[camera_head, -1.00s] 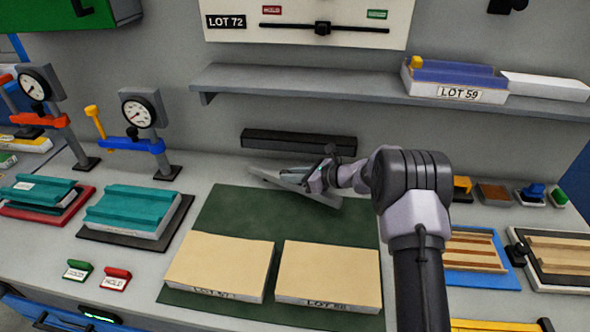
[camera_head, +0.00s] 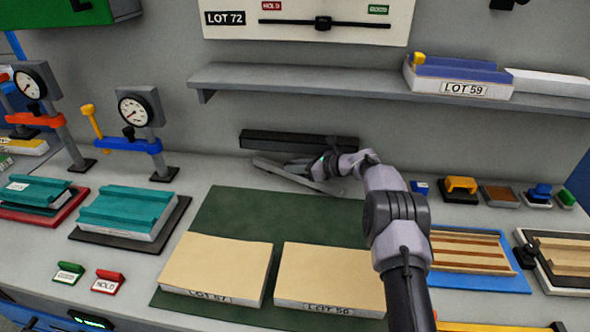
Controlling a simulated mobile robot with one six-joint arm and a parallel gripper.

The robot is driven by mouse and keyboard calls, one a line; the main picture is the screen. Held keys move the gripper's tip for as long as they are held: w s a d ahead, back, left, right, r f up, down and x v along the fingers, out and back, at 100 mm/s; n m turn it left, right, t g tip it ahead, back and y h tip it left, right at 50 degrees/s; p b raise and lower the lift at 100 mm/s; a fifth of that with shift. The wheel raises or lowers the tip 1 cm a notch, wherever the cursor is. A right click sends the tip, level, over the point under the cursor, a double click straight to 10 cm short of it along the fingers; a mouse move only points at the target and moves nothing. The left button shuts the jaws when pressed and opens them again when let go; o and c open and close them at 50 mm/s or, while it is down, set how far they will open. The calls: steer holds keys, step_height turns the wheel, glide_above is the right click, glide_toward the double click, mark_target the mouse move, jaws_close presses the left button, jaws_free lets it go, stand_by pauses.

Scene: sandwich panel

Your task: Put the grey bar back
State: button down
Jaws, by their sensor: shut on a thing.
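The grey bar (camera_head: 276,172) is long and thin and slants down to the right near the back of the bench. My gripper (camera_head: 310,167) is shut on it near its middle; the fingertips are small and partly hidden by the wrist. A black rail or holder (camera_head: 290,139) is fixed along the wall just behind the bar. The bar is in front of this black holder, and I cannot tell whether it touches the bench.
A green mat (camera_head: 235,212) lies in front with two tan-topped panels (camera_head: 220,262) on it. A grey shelf (camera_head: 330,86) juts out above, bearing the LOT 59 box (camera_head: 455,80). Gauge stands (camera_head: 135,112) stand at left; small blocks and trays are at right.

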steer(key=shift+r, duration=0.15)
steer(key=c, duration=1.3)
jaws_free()
